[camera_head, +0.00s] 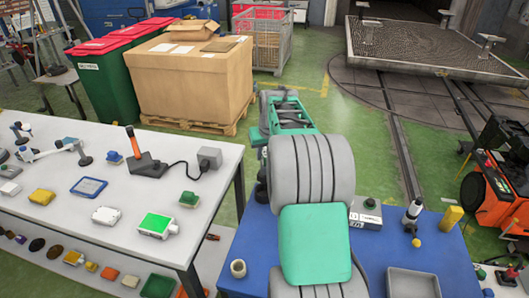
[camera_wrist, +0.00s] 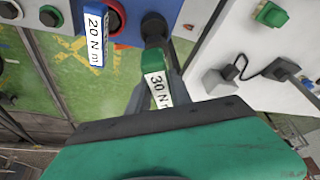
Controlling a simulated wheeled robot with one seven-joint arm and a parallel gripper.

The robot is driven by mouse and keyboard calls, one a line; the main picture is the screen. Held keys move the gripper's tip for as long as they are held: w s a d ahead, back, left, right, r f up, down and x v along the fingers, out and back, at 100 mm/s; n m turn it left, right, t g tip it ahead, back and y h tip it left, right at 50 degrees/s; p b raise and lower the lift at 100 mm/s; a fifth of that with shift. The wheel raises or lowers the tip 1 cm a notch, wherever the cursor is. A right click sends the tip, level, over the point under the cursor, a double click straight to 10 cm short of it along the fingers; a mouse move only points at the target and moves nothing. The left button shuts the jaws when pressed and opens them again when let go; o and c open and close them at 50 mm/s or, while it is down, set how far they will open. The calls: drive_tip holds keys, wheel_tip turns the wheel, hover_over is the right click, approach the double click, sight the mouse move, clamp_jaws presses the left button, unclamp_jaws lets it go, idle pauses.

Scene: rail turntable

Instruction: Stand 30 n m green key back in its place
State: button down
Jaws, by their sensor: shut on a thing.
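The green key with the white 30 N m label (camera_wrist: 155,62) is at the centre of the wrist view. My gripper (camera_wrist: 158,88) is shut on it, with grey fingers on both sides. A black part (camera_wrist: 154,28) extends from its green body towards a blue surface (camera_wrist: 176,14) at the top. I cannot tell whether it touches that surface. A 20 N m label (camera_wrist: 95,38) shows to the left, on a blue part beside a red ring (camera_wrist: 118,16). In the head view my own arm covers the middle, and I cannot make out the key there.
A white table (camera_head: 130,187) on the left bears a grey box with a cable (camera_head: 209,157), a green block (camera_head: 188,199) and several tools. A blue table (camera_head: 440,250) on the right bears a grey tray (camera_head: 412,284). A large cardboard box (camera_head: 195,82) stands behind.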

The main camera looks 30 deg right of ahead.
drive_tip(key=b, duration=0.2)
hover_over(265, 173)
drive_tip(key=shift+a+f, duration=0.1)
drive_tip(key=shift+f, duration=1.95)
drive_tip(key=shift+f+b, duration=2.1)
drive_tip(key=shift+f, duration=0.5)
drive_tip(key=c, duration=1.1)
unclamp_jaws()
drive_tip(key=b+v, duration=0.1)
drive_tip(key=v, duration=0.7)
drive_tip(key=shift+f, duration=0.1)
